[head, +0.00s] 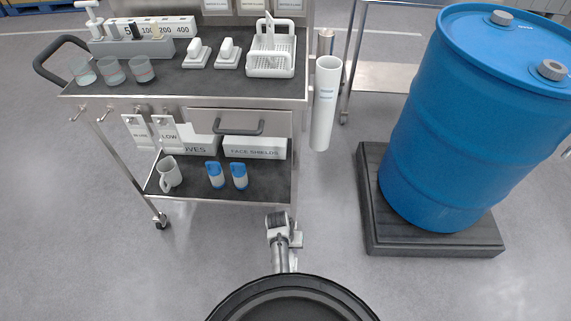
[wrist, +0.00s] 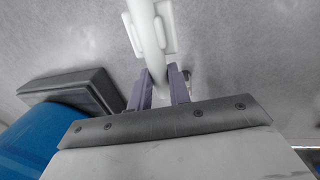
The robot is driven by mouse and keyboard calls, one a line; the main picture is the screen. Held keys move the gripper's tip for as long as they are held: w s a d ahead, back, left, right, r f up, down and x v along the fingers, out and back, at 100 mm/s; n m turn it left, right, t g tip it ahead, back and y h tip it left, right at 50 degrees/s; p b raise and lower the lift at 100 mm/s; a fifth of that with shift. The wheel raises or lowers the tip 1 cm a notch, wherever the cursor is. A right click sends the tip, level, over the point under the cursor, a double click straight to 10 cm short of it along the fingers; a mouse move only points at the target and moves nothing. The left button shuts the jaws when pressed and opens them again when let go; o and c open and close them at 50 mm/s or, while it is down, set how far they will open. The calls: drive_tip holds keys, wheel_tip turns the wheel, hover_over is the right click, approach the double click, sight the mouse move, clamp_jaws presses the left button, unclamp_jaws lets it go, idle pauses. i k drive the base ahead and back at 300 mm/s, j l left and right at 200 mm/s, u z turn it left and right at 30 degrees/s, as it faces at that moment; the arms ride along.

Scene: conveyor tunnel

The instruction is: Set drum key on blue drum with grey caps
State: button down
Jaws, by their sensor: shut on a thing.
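The blue drum (head: 470,130) stands upright on the right in the head view, with two grey caps, a far one (head: 501,17) and a near one (head: 551,69), on its top. The drum also shows at the lower left of the wrist view (wrist: 45,145). My gripper (wrist: 160,75) is shut on a pale, long thing with flat side pieces, seemingly the drum key (wrist: 148,35). It is held over the grey floor, apart from the drum. In the head view my arm's end is small near the bottom middle, and the held thing cannot be made out clearly there.
The drum stands on a black pallet (head: 378,235). A steel cart (head: 245,95) at left and middle carries cups, a white caddy (head: 271,55), white blocks, and a mug (head: 170,173) below. A white tube (head: 325,105) hangs at its right side. Floor between cart and pallet is clear.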

sight(498, 49)
drive_tip(key=k+l, duration=0.1)
drive_tip(key=l, duration=0.4)
drive_tip(key=k+l, duration=0.1)
drive_tip(key=l, duration=0.4)
drive_tip(key=k+l, duration=0.1)
drive_tip(key=l, duration=0.45)
drive_tip(key=k+l, duration=0.1)
drive_tip(key=l, duration=0.4)
drive_tip(key=k+l, duration=0.1)
drive_tip(key=l, duration=0.4)
drive_tip(key=k+l+z, duration=0.1)
drive_tip(key=l, duration=0.4)
